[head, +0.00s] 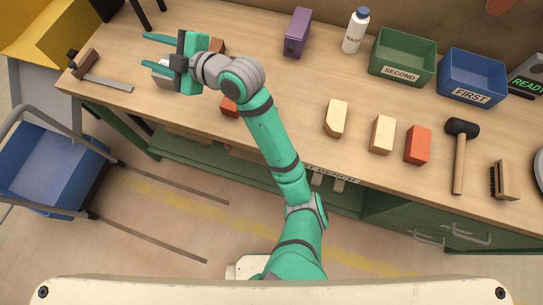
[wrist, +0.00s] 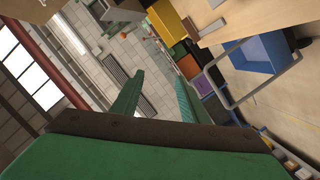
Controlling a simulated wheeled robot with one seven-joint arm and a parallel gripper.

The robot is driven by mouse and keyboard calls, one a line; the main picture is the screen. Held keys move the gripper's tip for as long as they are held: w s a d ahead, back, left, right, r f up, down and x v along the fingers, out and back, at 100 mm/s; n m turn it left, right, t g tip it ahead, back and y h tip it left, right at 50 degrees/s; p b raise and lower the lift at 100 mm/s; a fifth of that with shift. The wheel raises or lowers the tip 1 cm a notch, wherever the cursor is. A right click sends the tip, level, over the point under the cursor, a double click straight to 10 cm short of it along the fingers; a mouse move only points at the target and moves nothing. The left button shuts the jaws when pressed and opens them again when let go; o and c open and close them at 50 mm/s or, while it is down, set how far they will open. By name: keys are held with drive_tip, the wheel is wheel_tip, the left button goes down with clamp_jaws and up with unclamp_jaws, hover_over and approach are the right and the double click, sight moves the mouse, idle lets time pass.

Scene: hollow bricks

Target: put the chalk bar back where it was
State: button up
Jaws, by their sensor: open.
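My gripper (head: 160,52) is over the left part of the bench, its fingers pointing left. The fingers are apart with nothing between them, as the wrist view also shows (wrist: 157,97). No thing is clearly marked as the chalk bar. Two cream blocks, one left (head: 336,118) and one right (head: 382,134), lie on the bench right of my arm; I cannot tell whether either is the bar. A pale grey block (head: 164,80) shows just below my gripper, partly hidden by it.
A red block (head: 417,145), mallet (head: 460,150) and brush (head: 505,180) lie at right. Green SECOND bin (head: 402,76), blue FIRST bin (head: 471,96), white bottle (head: 355,32) and purple box (head: 297,32) stand behind. My arm partly hides another red block (head: 229,108). A try square (head: 88,68) lies far left.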

drive_tip(key=s+d+f+m+t+h, duration=0.55)
drive_tip(key=d+f+m, duration=0.25)
drive_tip(key=f+m, duration=0.25)
drive_tip(key=s+d+f+m+t+h, duration=0.4)
drive_tip(key=s+d+f+m+h, duration=0.25)
drive_tip(key=d+f+m, duration=0.35)
drive_tip(key=s+d+f+g+h, duration=0.1)
drive_tip(key=s+d, duration=0.3)
drive_tip(key=s, duration=0.7)
drive_tip(key=s+d+f+m+h, duration=0.1)
drive_tip(key=s+d, duration=0.4)
drive_tip(key=s, duration=0.7)
drive_tip(key=shift+d+g, duration=0.3)
drive_tip(key=shift+g, duration=0.05)
drive_tip(key=shift+f, duration=0.1)
